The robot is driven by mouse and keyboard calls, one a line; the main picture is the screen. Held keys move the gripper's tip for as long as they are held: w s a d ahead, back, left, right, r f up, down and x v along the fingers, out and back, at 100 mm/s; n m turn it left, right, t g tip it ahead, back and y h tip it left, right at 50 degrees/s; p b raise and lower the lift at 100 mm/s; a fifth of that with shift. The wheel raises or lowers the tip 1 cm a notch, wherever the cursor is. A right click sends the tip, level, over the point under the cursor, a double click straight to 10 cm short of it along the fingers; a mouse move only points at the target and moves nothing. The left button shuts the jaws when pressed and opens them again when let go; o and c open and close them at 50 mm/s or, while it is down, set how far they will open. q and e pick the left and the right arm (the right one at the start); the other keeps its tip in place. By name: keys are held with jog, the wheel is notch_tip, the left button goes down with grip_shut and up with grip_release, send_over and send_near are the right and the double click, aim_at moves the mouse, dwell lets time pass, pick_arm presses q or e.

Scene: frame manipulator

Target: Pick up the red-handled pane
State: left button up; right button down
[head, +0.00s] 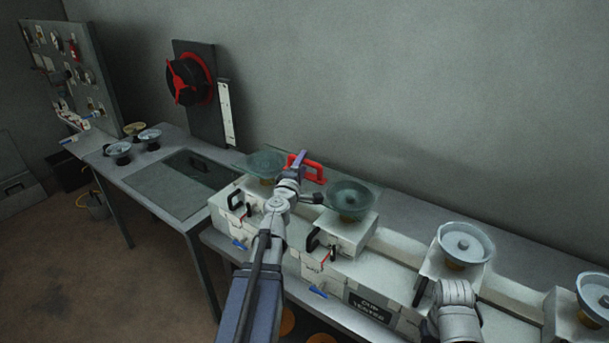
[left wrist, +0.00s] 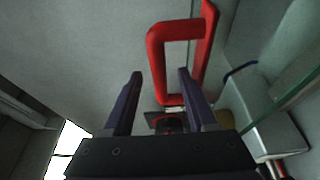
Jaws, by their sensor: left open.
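In that view the red handle (left wrist: 157,65) is a squared loop beyond my fingertips. Nothing is held. My right gripper is not in view.
White boxes (head: 345,238) topped with grey bowls (head: 466,243) line the bench against the wall. A side table (head: 165,190) stands left, below a red-and-black wheel (head: 187,80). A tool board (head: 72,72) stands far left. Floor at left is mostly clear.

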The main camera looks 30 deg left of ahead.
pick_arm(q)
jog(key=x, duration=0.5)
jog(key=shift+d, duration=0.15)
grip_shut()
dwell(1.2)
